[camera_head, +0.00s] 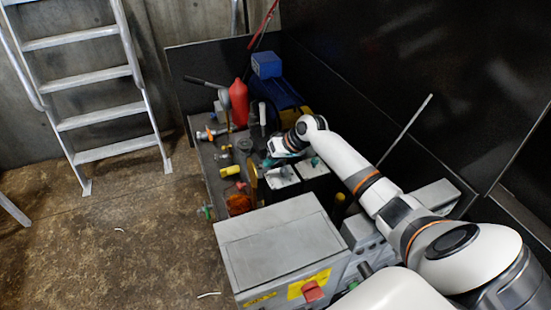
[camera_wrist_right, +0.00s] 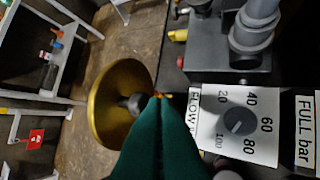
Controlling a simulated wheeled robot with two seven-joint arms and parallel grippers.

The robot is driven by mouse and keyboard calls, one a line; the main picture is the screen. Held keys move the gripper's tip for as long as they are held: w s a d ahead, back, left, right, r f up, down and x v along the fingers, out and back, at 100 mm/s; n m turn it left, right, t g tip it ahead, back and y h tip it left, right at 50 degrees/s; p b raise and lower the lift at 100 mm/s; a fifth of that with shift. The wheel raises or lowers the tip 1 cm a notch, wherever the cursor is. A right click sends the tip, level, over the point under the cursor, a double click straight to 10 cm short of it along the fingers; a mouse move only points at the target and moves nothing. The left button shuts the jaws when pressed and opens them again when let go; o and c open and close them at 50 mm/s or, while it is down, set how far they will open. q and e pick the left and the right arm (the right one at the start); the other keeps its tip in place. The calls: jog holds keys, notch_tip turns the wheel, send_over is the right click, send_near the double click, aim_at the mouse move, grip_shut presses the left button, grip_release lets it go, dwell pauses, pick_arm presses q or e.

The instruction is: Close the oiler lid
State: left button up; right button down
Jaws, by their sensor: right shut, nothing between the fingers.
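A round gold disc (camera_wrist_right: 112,105) with a dark knob or stem at its middle fills the left of the right wrist view. It looks like the oiler lid, standing on edge. In the head view it shows as a narrow upright amber shape (camera_head: 254,180), above an orange round part (camera_head: 238,204) that may be the oiler body. My right gripper (camera_head: 270,160) has green fingers, shut and empty. In the wrist view its fingertips (camera_wrist_right: 159,97) overlap the disc's right edge and knob. I cannot tell whether they touch. My left gripper is out of view.
A white dial plate (camera_wrist_right: 238,125) lies right of the fingertips, with a grey pipe fitting (camera_wrist_right: 252,35) above it. In the head view, a red bottle (camera_head: 239,102), a blue motor (camera_head: 275,95) and a grey control box (camera_head: 280,245) surround the work area. A ladder (camera_head: 95,75) stands at left.

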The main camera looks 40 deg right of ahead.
jog(key=w+a+f+n+g+h, duration=0.1)
jog(key=w+a+f+h, duration=0.1)
jog(key=a+h, duration=0.5)
jog(key=w+a+f+n+g+h+p, duration=0.1)
jog(key=a+f+n+h, duration=0.1)
jog(key=a+h, duration=0.5)
jog(key=shift+w+a+f+g, duration=0.2)
jog(key=shift+w+a+g, duration=0.2)
jog(key=shift+a, duration=0.3)
dwell(0.9)
jog(key=shift+s, duration=0.1)
dwell(0.4)
